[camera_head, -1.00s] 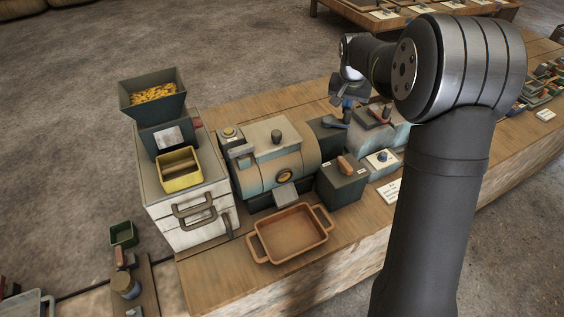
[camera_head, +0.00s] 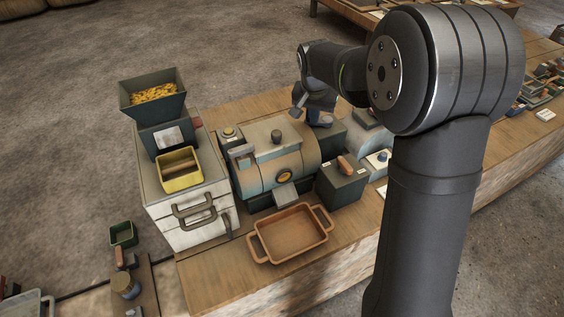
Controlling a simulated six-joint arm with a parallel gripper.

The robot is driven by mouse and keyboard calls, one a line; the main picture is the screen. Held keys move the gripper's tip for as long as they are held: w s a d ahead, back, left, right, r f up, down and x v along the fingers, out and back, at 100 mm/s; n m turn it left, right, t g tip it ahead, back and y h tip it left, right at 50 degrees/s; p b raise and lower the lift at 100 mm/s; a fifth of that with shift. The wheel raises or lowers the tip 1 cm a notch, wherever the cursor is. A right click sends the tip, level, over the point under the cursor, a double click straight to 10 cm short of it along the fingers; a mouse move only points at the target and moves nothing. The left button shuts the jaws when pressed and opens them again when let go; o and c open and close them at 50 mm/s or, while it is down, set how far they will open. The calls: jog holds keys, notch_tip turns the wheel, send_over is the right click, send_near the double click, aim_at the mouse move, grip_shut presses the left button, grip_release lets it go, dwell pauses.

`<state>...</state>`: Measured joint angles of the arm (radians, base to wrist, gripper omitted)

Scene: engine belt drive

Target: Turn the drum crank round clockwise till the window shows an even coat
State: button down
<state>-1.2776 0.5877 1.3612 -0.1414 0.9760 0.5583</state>
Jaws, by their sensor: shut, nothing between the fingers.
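The drum (camera_head: 262,166) is a tan, rounded body on a dark base on the wooden bench, with a dark knob on top. Its small round window (camera_head: 285,177) is on the front and looks yellowish; I cannot tell how even the coat is. My gripper (camera_head: 299,114) is above the back right of the drum, pointing down, shut and empty. The drum crank is not clearly visible; my gripper and wrist cover the area behind the drum's right end.
A tan tray (camera_head: 290,236) with two handles sits in front of the drum. A dark box with a brown lever (camera_head: 343,168) stands right of it. A white cabinet (camera_head: 190,222) at left carries a hopper (camera_head: 153,108) of yellow pieces and a yellow bin (camera_head: 180,184).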

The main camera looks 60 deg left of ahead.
jog(key=a, duration=0.1)
jog(key=w+a, duration=0.1)
jog(key=a, duration=0.3)
jog(key=shift+w, duration=0.35)
jog(key=w, duration=0.3)
jog(key=w+d, duration=0.1)
jog(key=w, duration=0.4)
jog(key=shift+w+d, duration=0.15)
jog(key=shift+w, duration=0.2)
jog(key=d, duration=0.5)
jog(key=shift+d, duration=0.2)
jog(key=shift+s, duration=0.1)
